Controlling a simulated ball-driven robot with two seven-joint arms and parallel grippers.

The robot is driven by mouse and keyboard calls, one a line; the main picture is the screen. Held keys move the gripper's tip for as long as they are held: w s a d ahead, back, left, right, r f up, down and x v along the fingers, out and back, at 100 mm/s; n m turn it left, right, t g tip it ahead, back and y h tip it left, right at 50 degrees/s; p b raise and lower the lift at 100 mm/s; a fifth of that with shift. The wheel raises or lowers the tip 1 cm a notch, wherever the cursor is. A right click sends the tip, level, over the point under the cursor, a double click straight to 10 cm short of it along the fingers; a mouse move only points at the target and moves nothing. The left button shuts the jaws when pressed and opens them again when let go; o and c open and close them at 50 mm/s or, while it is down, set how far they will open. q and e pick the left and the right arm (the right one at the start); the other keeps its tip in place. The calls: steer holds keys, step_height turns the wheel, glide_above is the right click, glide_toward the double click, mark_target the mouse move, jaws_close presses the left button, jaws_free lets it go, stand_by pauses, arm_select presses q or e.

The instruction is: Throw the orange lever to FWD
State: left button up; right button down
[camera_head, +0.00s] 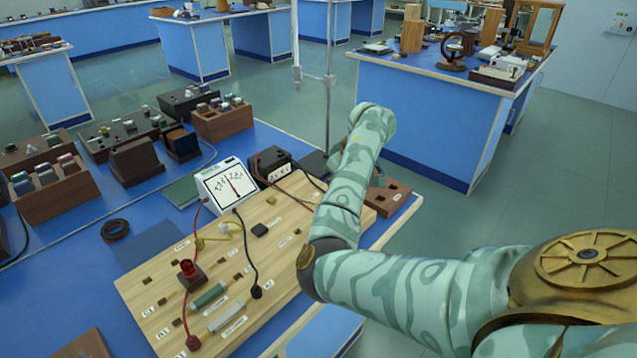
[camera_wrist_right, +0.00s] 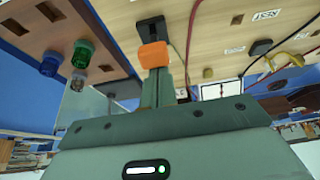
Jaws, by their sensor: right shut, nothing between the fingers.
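The orange lever (camera_wrist_right: 153,55) shows in the right wrist view as an orange handle beside a black mount (camera_wrist_right: 151,30) on the wooden board (camera_wrist_right: 215,30). My right gripper (camera_wrist_right: 158,76) is shut and empty, its fingertips right at the orange handle. I cannot tell whether they touch it. I cannot read a FWD label. In the head view my right arm reaches over the right side of the wooden board (camera_head: 150,285); the lever and the fingertips are hidden there. My left gripper is not in view.
A white meter (camera_head: 228,186) stands at the board's far edge, with red and black cables running over the board. A red lamp (camera_head: 188,268) sits on it. Wooden boxes stand at the left.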

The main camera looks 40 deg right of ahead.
steer(key=shift+r, duration=0.2)
steer(key=shift+r+p, duration=0.45)
steer(key=shift+r, duration=0.2)
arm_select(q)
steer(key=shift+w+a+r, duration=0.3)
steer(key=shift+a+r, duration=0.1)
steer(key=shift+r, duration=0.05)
